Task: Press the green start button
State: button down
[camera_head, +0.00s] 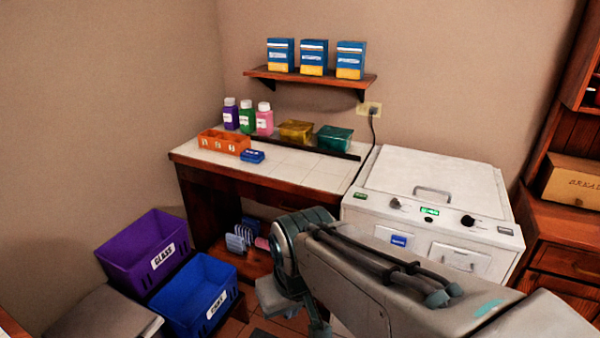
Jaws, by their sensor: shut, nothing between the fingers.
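A white boxy machine (380,217) stands right of the tiled counter, with a lid and handle on top. Its sloped front panel carries a small green rectangular button or label (360,196) at the left end; its lettering is too small to read. A lit green display (430,211) sits mid-panel between a grey knob (395,203) and a black knob (468,220). I cannot tell for certain which green part is the start button. My arm crosses the lower right in front of the machine and bends downward at its left. My gripper is not in view.
The counter (290,172) holds bottles, an orange tray (223,141) and boxes. A wooden cabinet (556,235) stands right of the machine. The air above the panel is clear.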

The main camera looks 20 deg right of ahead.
aim_at(358, 195)
jog(key=i, duration=0.75)
jog(key=z, duration=0.95)
jog(key=i, duration=0.7)
jog(key=z, duration=0.7)
